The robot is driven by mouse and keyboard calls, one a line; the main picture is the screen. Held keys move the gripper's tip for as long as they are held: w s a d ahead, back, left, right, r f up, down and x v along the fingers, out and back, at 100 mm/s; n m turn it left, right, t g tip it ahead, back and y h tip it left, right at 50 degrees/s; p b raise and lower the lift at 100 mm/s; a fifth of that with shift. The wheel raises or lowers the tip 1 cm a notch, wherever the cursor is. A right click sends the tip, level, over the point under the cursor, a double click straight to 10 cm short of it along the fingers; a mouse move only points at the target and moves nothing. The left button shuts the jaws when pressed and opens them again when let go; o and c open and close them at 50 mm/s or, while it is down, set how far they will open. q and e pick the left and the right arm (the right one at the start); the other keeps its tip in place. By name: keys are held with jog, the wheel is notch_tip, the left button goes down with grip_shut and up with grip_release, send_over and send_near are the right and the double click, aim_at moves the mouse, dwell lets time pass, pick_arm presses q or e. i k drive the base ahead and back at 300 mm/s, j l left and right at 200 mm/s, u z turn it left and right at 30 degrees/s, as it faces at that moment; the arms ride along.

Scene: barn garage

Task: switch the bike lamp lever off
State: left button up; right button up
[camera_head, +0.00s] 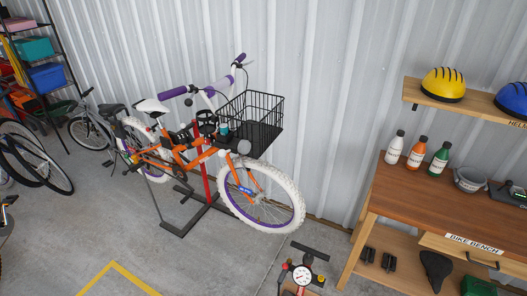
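An orange and white bicycle (178,154) with purple grips stands upright on a dark stand, in the middle left of the head view. A small round grey part (243,147) sits at its front, just under the basket; it may be a lamp, but it is too small to tell. A dark device (508,191) with a small green spot lies on the bench at the right edge, partly cut off; I cannot tell whether it is the lamp. No lever can be made out. Neither of my grippers can be made out in this view.
The wooden bench (415,204) on the right holds three bottles (417,151) and a grey bowl (469,179). Helmets (443,84) sit on a shelf above. A pump (301,275) stands in front of the bench. Open floor (215,265) lies before the bicycle.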

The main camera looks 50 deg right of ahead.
aim_at(222, 153)
jog(key=z, duration=1.15)
